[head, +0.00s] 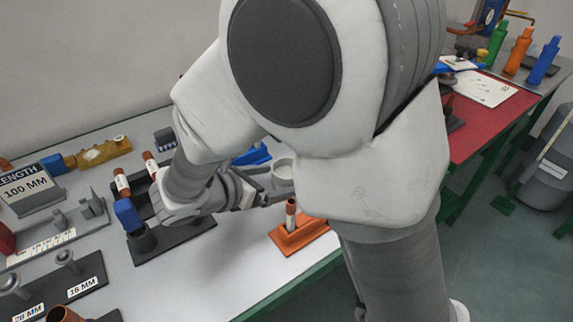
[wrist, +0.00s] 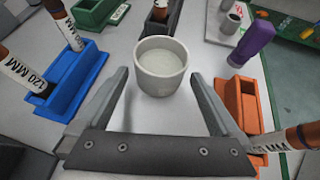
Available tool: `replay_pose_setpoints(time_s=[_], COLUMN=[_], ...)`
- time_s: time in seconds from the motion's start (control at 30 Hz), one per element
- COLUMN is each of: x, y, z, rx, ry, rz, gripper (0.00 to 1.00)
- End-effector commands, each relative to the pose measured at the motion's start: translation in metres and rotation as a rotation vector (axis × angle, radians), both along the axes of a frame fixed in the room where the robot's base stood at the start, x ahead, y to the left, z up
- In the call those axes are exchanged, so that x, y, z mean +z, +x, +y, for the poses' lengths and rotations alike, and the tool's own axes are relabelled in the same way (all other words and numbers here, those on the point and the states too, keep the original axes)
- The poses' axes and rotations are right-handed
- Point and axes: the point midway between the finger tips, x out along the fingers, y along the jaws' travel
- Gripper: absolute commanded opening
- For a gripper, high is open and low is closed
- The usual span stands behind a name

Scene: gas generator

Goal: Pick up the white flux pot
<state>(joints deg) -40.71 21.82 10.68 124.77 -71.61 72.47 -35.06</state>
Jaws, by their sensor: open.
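The white flux pot (wrist: 162,68) is a round, pale cup with an open top, standing upright on the light table in the wrist view. In the head view the pot (head: 283,175) shows partly, with my arm hiding some of it. My gripper (wrist: 160,88) is open, with one finger on each side of the near part of the pot. I cannot tell whether either finger touches it. In the head view my gripper (head: 266,185) reaches low over the table towards the pot.
An orange holder (wrist: 247,105) with a tube stands close to the right finger. A blue holder (wrist: 72,85) with labelled tubes stands to the left. A purple bottle (wrist: 252,43) and a green holder (wrist: 97,12) are farther back. A red-topped table (head: 485,110) stands beyond.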

Motion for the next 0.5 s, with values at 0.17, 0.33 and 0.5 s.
replay_pose_setpoints(time_s=[0.17, 0.33, 0.5], x=[-0.013, -0.013, -0.013], y=[0.014, 0.016, 0.016], z=[-0.014, -0.016, -0.016], rx=[-0.001, 0.001, 0.001], ry=[0.000, 0.000, 0.000], rz=[0.000, 0.001, 0.000], gripper=[1.00, 1.00, 0.91])
